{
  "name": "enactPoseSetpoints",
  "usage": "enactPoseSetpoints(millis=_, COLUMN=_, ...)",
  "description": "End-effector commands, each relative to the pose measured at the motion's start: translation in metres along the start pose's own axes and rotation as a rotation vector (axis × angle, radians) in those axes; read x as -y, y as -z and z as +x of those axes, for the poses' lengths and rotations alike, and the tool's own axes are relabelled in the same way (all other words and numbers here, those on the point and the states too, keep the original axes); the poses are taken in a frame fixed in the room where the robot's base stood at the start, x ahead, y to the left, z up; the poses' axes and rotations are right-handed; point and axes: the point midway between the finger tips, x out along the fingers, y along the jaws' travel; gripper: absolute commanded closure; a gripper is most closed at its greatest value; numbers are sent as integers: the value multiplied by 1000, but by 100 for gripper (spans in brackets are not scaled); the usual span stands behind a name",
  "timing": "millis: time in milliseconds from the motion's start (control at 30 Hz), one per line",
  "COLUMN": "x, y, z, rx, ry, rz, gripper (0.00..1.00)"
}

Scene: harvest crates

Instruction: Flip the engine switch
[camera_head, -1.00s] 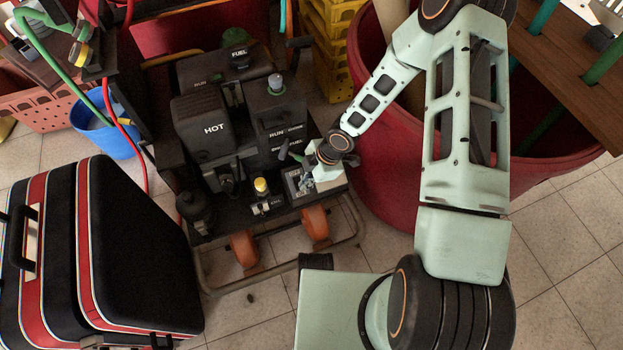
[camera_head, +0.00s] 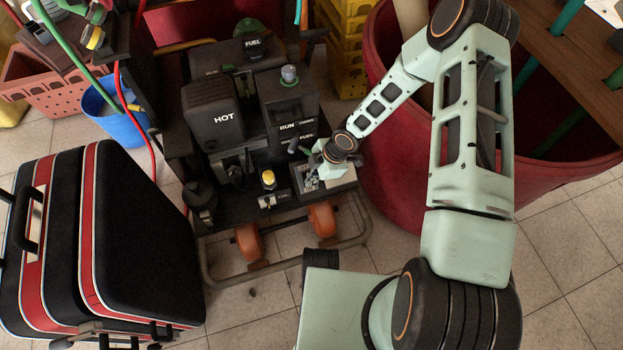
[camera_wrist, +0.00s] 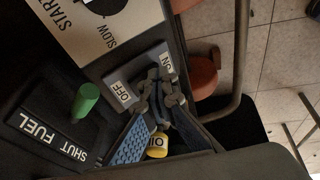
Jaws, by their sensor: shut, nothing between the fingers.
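The black engine (camera_head: 218,125) carries labels HOT, RUN and FUEL in the head view. At its front right corner is a small switch plate (camera_head: 297,172). In the wrist view this grey switch plate (camera_wrist: 121,94) has an OFF label at its left and an ON label at its right. My gripper (camera_wrist: 160,88) is shut and empty, its fingertips over the middle of the plate between the labels. The fingertips hide the switch lever, so I cannot tell its position or whether they touch it. In the head view my gripper (camera_head: 312,178) is small beside the plate.
A yellow-topped knob (camera_head: 268,178) stands left of the plate. In the wrist view a green knob (camera_wrist: 85,100) sits by a SHUT FUEL label, and a START/SLOW dial plate (camera_wrist: 105,25) is above. A red tub (camera_head: 385,190) is at right, a suitcase (camera_head: 140,235) at left.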

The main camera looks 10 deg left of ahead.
Motion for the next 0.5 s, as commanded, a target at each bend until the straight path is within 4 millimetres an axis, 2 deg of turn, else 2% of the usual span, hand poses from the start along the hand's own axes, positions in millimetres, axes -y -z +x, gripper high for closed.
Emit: enactPoseSetpoints(millis=500, x=-2, y=5, z=-16, rx=0, ry=1, rz=0, gripper=100)
